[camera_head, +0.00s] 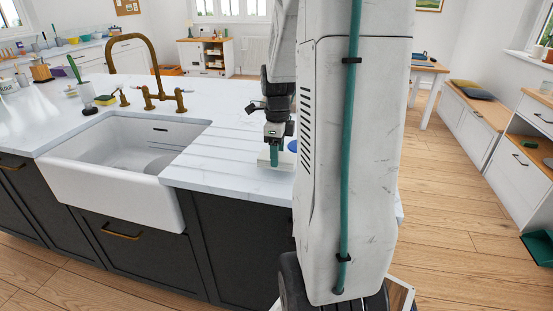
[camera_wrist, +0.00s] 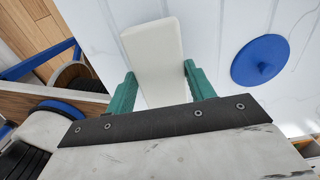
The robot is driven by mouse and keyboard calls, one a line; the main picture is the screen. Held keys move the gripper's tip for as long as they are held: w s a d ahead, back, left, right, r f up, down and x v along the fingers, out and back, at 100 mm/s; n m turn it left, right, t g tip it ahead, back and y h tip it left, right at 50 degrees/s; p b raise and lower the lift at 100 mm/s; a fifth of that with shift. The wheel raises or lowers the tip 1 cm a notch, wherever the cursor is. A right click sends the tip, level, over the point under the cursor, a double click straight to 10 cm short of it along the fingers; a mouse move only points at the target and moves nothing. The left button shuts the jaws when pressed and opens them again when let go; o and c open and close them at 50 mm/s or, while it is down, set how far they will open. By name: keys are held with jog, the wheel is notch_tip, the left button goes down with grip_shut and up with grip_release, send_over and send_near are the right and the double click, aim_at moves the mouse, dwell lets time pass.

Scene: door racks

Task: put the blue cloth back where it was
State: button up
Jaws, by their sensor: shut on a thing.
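My gripper (camera_head: 274,155) is low over the worktop to the right of the sink. Its teal fingers also show in the wrist view (camera_wrist: 159,74), one on each side of a pale off-white block (camera_wrist: 154,58), and they are shut on it. In the head view the block (camera_head: 265,162) shows at the fingertips, at the worktop surface; I cannot tell whether it touches. A flat round blue thing (camera_wrist: 260,61) with a small raised middle lies to the right of the block, apart from it. I cannot make out a blue cloth for certain.
The white sink (camera_head: 130,150) with a brass tap (camera_head: 140,50) is left of my gripper. A sponge (camera_head: 105,100) and brush stand behind its left side. The grooved worktop (camera_head: 215,160) between sink and gripper is clear. A bench (camera_head: 470,105) stands at the right wall.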

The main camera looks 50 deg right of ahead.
jog(key=shift+s+f, duration=0.1)
jog(key=shift+f, duration=1.1)
jog(key=o, duration=0.9)
jog(key=shift+o, duration=0.2)
